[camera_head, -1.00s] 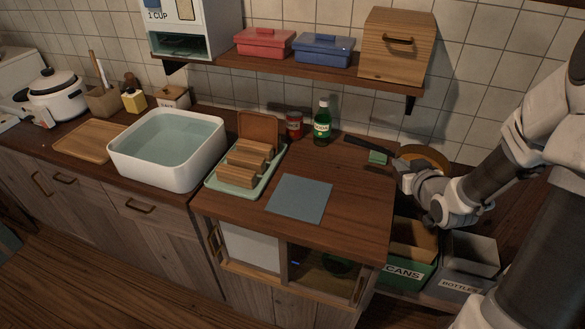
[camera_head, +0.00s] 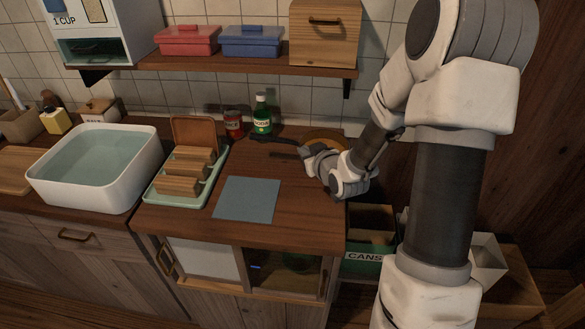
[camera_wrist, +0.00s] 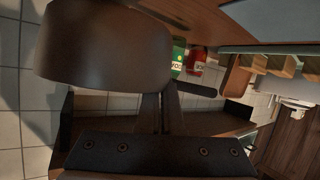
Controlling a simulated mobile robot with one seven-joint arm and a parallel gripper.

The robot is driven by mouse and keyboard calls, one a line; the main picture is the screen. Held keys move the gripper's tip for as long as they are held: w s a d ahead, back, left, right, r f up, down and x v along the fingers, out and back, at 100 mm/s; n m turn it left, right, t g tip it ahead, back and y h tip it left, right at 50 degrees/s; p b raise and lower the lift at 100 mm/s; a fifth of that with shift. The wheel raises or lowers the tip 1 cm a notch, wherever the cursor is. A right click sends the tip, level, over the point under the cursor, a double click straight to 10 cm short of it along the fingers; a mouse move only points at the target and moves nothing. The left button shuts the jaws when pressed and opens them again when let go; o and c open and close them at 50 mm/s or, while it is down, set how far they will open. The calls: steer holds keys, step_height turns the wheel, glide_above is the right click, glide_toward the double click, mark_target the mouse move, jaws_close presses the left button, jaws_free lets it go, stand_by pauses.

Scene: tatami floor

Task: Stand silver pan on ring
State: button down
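The silver pan (camera_wrist: 105,45) fills the upper left of the wrist view as a large, dark, round-walled body in shade. Its dark handle (camera_wrist: 200,91) points right there, and in the head view the handle (camera_head: 272,140) points left toward the bottle. My gripper (camera_wrist: 161,100) has its fingers close together on the handle beside the pan body. In the head view my gripper (camera_head: 312,152) is over the right back of the counter, hiding much of the pan. A curved orange-brown edge (camera_head: 325,138) shows behind it. I cannot clearly make out the ring.
A green bottle (camera_head: 262,115) and red can (camera_head: 234,125) stand close left of the handle. A blue-grey mat (camera_head: 246,199) lies on the counter (camera_head: 300,215). A green rack (camera_head: 157,190) with wooden blocks and a white basin (camera_head: 48,185) are left. A shelf (camera_head: 230,67) hangs above.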

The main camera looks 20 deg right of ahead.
steer(key=shift+w+a+f, duration=0.8)
steer(key=shift+a, duration=0.25)
steer(key=shift+f+b, duration=0.45)
steer(key=shift+f, duration=1.45)
steer(key=shift+f, duration=0.1)
steer(key=shift+f, duration=0.15)
steer(key=c, duration=1.1)
jaws_free()
